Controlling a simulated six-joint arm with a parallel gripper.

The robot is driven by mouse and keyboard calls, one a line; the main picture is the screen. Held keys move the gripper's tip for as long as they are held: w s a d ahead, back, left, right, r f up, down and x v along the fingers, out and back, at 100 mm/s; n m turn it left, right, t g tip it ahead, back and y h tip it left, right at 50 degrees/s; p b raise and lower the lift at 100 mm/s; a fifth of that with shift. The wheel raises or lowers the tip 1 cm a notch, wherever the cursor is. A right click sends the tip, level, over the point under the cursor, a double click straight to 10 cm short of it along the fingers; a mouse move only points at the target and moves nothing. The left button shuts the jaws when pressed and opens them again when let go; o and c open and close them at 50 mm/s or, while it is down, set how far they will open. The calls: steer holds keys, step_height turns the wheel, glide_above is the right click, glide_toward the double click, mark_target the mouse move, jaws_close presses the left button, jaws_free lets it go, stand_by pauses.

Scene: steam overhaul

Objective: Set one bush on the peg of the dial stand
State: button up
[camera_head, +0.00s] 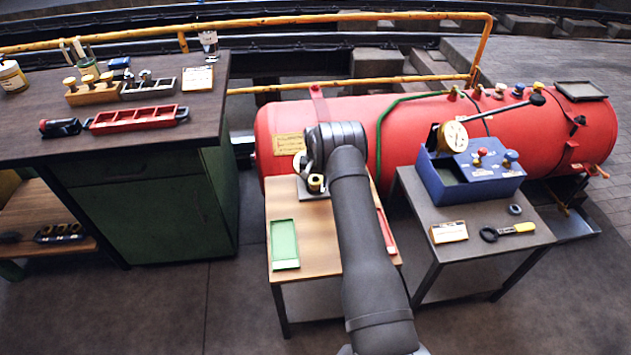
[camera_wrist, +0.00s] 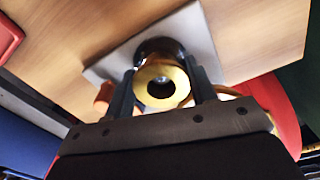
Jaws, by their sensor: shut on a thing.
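My gripper (camera_wrist: 163,92) is shut on a brass-coloured bush (camera_wrist: 148,79), one finger on each side of it. The bush's dark hole faces the wrist camera. A dark round part shows just behind the bush, over a grey square plate (camera_wrist: 205,45) on the wooden table; I take the plate for the dial stand's base. In the head view the brass piece (camera_head: 315,184) shows beside my wrist, above the plate (camera_head: 303,192). A pale round part (camera_head: 298,162) stands at the plate's back left. My arm hides much of the stand. I cannot tell whether the bush is around the peg.
The wooden table (camera_head: 312,262) carries a green tray (camera_head: 285,244) and a red tray (camera_head: 386,231). A grey table (camera_head: 460,252) to the right holds a blue box with a gauge (camera_head: 452,137). A red boiler (camera_head: 410,125) lies behind. A dark workbench (camera_head: 50,110) stands left.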

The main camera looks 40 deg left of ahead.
stand_by(0.3)
steer(key=o, duration=1.3)
steer(key=shift+f, duration=0.1)
steer(key=shift+c, duration=0.3)
steer(key=shift+r, duration=3.5)
steer(key=shift+f, duration=3.5)
steer(key=shift+r, duration=0.1)
